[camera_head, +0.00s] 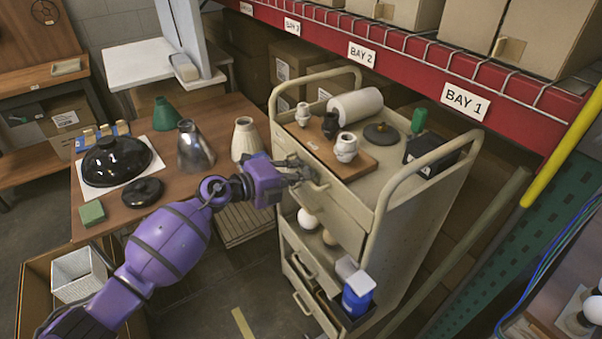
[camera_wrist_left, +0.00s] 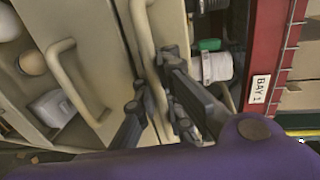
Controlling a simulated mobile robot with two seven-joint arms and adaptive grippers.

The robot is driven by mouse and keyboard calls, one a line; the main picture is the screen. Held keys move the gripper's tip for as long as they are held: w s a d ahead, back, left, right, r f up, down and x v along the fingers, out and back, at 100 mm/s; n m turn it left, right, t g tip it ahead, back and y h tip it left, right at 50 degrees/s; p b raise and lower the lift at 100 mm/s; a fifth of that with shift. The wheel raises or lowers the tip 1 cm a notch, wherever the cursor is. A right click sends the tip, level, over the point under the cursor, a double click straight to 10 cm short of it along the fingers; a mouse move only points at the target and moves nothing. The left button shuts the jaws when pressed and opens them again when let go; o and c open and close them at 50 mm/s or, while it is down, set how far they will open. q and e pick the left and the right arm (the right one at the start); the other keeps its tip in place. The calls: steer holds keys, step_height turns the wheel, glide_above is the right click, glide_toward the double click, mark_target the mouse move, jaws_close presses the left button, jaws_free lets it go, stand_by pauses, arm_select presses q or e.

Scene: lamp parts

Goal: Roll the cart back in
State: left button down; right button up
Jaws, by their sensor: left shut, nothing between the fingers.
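The beige cart (camera_head: 395,235) stands upright in front of the red shelf beam, near the BAY 1 and BAY 2 labels. It has a raised tube handle at each end, a top tray, a front with drawers and an open middle shelf. My left gripper (camera_head: 298,172) is at the cart's upper front, by the top drawer's handle. In the left wrist view, the gripper (camera_wrist_left: 155,82) is shut beside the pale handle bar (camera_wrist_left: 143,35), with nothing held; contact is hard to tell. Its fingers partly hide the bar. My right gripper is out of view.
A brown table (camera_head: 215,185) with lamp shades stands left. The red shelf beam (camera_head: 400,42) runs behind. A yellow post (camera_head: 565,150) stands right. Some floor (camera_head: 205,310) is clear in front.

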arm_select(q)
steer(key=shift+w+r, duration=0.2)
steer(key=shift+r, duration=0.3)
steer(key=c, duration=2.1)
jaws_free()
steer(key=shift+s+f, duration=0.1)
steer(key=shift+f, duration=0.05)
steer(key=shift+f, duration=0.15)
steer(key=shift+s, duration=0.1)
steer(key=v, duration=1.2)
steer(key=shift+a, duration=0.1)
